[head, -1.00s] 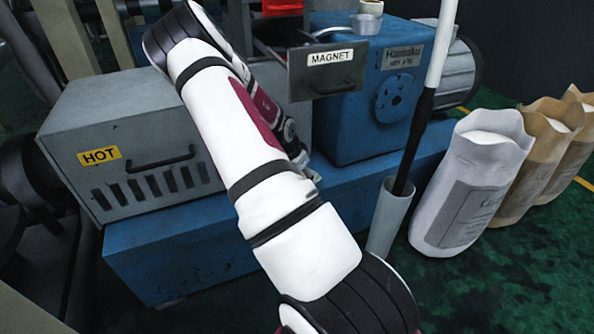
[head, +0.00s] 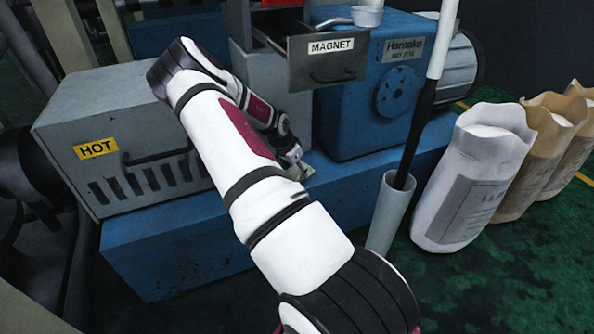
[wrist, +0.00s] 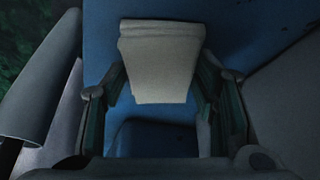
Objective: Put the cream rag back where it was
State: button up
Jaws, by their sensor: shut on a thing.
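The cream rag (wrist: 160,62) is a folded pale cloth between my gripper's fingers in the wrist view. My gripper (wrist: 160,90) is shut on it, one finger at each side. Blue surface of the machine base shows around and below the rag; I cannot tell whether the rag touches it. In the head view my gripper (head: 295,165) is small and partly hidden by my arm, low over the blue base (head: 190,250), in front of the blue gearbox. The rag is hard to make out there.
A grey box marked HOT (head: 125,150) stands left of my arm. An open MAGNET drawer (head: 327,60) juts out above my gripper. A grey tube (head: 388,215) holding a pole stands to the right, with several sacks (head: 470,180) beyond.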

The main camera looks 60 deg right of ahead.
jog(key=shift+f, duration=0.15)
jog(key=o, duration=1.1)
